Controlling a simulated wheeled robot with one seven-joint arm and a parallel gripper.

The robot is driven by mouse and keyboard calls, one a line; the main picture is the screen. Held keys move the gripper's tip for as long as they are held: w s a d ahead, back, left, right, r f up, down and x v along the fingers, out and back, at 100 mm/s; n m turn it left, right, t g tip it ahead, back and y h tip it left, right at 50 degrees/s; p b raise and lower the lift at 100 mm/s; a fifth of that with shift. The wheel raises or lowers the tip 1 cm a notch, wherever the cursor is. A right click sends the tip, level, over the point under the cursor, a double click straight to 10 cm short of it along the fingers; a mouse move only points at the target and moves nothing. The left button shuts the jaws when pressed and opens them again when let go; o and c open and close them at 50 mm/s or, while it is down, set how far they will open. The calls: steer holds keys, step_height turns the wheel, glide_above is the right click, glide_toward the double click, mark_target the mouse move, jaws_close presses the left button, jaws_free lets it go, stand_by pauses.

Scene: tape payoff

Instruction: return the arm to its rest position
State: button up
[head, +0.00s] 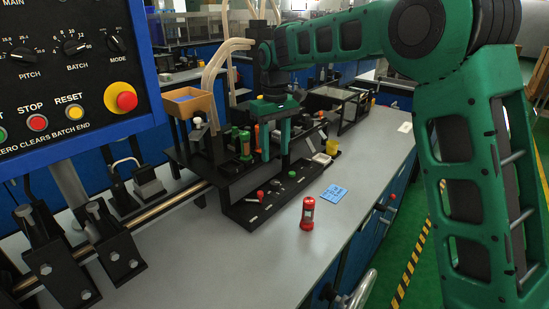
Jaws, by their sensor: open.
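My gripper (273,135) hangs at the end of my green arm (352,40), which comes from the right and reaches across the top to the middle of the head view. It points down over the black machine fixture (262,200) on the bench. Its fingers are apart, and I see nothing held between them. Part of the machine behind my gripper is hidden.
A control panel (70,75) fills the upper left. The bench front is mostly clear. Green floor (420,275) lies right.

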steer(key=s+d+r+m, duration=0.1)
steer(key=s+d+m, duration=0.1)
steer(key=s+d, duration=0.55)
steer(key=s+d+m, duration=0.2)
steer(key=s+d, duration=0.2)
steer(key=d, duration=0.6)
steer(key=s+d+r+m, duration=0.1)
steer(key=s+d+m, duration=0.1)
steer(key=s+d, duration=0.45)
steer(key=s+d+f+m, duration=0.2)
steer(key=s+d, duration=0.1)
steer(key=s, duration=0.4)
steer(key=s+d+f+m, duration=0.2)
steer(key=s+d+f, duration=0.1)
steer(key=s, duration=0.5)
steer(key=s+d+f+m, duration=0.2)
steer(key=s+d, duration=0.2)
steer(key=s, duration=0.4)
steer(key=shift+d+f, duration=0.2)
steer(key=shift+f, duration=0.1)
steer(key=shift+s, duration=0.1)
steer(key=c, duration=0.3)
steer(key=shift+a, duration=0.1)
